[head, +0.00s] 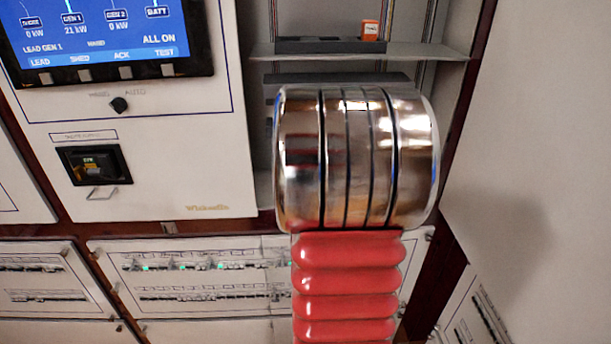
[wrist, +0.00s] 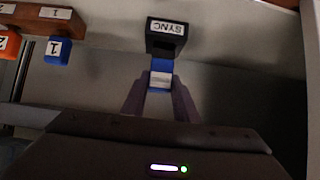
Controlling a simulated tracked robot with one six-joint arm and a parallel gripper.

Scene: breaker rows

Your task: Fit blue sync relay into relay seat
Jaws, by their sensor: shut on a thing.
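In the wrist view my gripper (wrist: 160,84) is shut on the blue sync relay (wrist: 161,66), which has a pale label on the side facing the camera. The relay seat (wrist: 165,37), a black block with a white SYNC label, is straight beyond the relay. The relay's far end meets the near edge of the seat in the picture. I cannot tell whether it touches the seat or sits inside it. In the head view my silver and red arm hides my gripper, the relay and the seat.
At left in the wrist view are a blue block marked 1 (wrist: 58,51) and an orange block marked 2 (wrist: 8,43). In the head view an orange block (head: 370,30) is on the upper shelf (head: 425,53). A control panel with a screen (head: 100,35) stands left of the recess.

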